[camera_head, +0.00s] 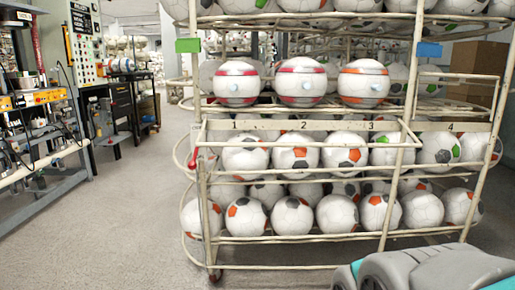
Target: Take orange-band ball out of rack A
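The orange-band ball (363,83) is white with an orange-red band and a small light-blue patch at its front. It sits at the right of three banded balls on an upper shelf of the cream wire rack (300,265), above the number 3. Two balls with pinkish-red bands, the left ball (237,83) and the middle ball (300,81), sit to its left above numbers 1 and 2. I see no letter A on the rack. My gripper's fingers are not in view; a grey and teal part of my own body shows at the lower right.
Soccer balls fill the lower shelves (292,216) and the top one. A green tag (188,45) and a blue tag (428,50) hang on the posts. Rails cross in front of the lower balls. A workbench (40,130) stands left; grey floor (130,230) between is clear.

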